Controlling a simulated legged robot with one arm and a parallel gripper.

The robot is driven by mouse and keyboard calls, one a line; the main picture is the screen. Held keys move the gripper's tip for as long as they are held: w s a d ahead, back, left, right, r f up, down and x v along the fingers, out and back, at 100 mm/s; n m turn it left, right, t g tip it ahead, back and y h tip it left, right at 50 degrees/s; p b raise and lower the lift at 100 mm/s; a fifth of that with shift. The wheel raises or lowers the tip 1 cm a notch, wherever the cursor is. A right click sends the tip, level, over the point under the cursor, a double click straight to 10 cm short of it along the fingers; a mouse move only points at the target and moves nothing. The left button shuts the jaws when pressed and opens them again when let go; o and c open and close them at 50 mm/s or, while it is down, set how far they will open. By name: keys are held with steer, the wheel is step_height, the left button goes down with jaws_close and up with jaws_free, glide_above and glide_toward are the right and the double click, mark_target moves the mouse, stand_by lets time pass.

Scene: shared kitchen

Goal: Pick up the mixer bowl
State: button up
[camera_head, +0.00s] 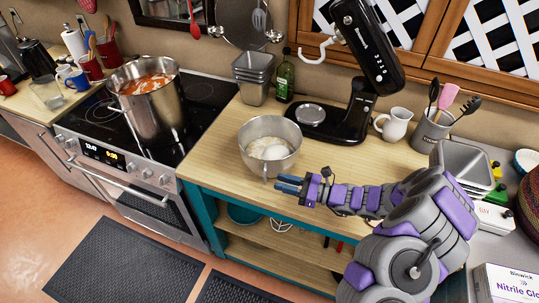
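The mixer bowl (285,131) is a shiny metal bowl with pale contents. It stands upright on the wooden counter (222,168), in front of the black stand mixer (372,65), whose head is tilted up. My gripper (278,184) is at the counter's front edge, just below and to the right of the bowl in the picture. Its blue fingers point left and look slightly apart with nothing between them. A small handle on the bowl's front lies close to the fingertips. I cannot tell whether they touch.
A large pot (151,118) of red food stands on the stove (100,108) to the left. Stacked metal containers (254,78) and a green bottle (285,80) stand behind the bowl. A white pitcher (394,124) and a utensil crock (430,132) are to the right.

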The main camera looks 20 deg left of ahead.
steer(key=a+b, duration=0.1)
steer(key=a, duration=0.8)
steer(key=shift+f, duration=0.15)
steer(key=shift+w+d, duration=0.15)
steer(key=shift+d, duration=0.25)
steer(key=c, duration=0.4)
jaws_close()
steer(key=shift+a, duration=0.2)
